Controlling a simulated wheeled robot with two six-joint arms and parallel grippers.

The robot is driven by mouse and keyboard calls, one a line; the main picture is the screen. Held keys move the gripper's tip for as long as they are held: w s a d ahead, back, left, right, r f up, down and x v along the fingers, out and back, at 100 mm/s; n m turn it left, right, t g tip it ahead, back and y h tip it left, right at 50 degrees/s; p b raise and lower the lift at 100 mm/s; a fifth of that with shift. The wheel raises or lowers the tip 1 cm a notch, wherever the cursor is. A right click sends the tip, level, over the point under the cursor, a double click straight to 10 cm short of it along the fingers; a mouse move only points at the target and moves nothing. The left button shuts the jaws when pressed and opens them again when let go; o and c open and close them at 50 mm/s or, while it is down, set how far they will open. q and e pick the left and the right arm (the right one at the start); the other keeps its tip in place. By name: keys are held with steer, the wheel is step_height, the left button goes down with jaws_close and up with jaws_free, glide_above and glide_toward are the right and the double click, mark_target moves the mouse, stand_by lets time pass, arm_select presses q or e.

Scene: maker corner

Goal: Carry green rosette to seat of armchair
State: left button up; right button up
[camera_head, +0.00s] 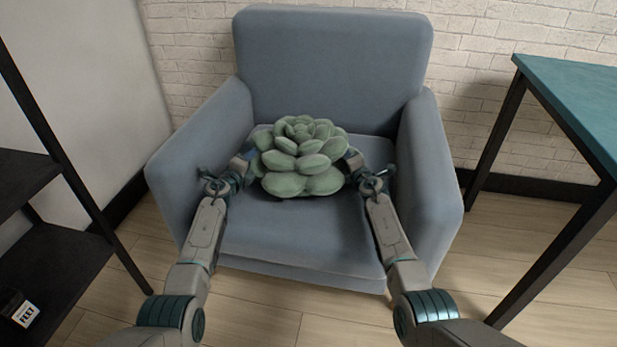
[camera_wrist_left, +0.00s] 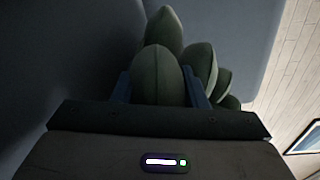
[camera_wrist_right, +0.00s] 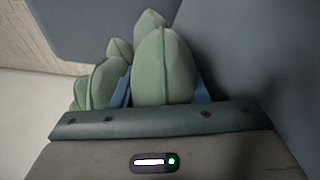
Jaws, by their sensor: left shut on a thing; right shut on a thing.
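The green rosette (camera_head: 298,158), a large plush-like succulent, is held between my two grippers over the seat (camera_head: 300,235) of the blue-grey armchair (camera_head: 335,65). My left gripper (camera_head: 254,158) is at its left side, and my right gripper (camera_head: 348,160) is at its right side. In the left wrist view, the fingers (camera_wrist_left: 158,88) are shut on a leaf of the rosette (camera_wrist_left: 160,70). In the right wrist view, the fingers (camera_wrist_right: 163,90) are likewise shut on a leaf (camera_wrist_right: 163,65). Whether the rosette's underside touches the seat cannot be told.
The armchair's armrests (camera_head: 205,140) (camera_head: 430,155) stand close outside both forearms. A teal-topped table (camera_head: 575,95) with dark legs is at the right. A dark shelf (camera_head: 45,250) is at the left. A white brick wall (camera_head: 500,40) is behind the chair.

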arm_select(q)
steer(key=shift+d+f+b, duration=0.1)
steer(key=shift+f+b, duration=0.4)
steer(key=shift+f, duration=0.1)
arm_select(e)
steer(key=shift+a+f, duration=0.1)
steer(key=shift+f, duration=0.6)
arm_select(q)
steer(key=o, duration=1.3)
steer(key=shift+r, duration=0.15)
arm_select(e)
steer(key=o, duration=1.3)
steer(key=shift+r, duration=0.2)
arm_select(q)
steer(key=o, duration=0.4)
steer(key=v, duration=1.2)
arm_select(e)
steer(key=o, duration=0.4)
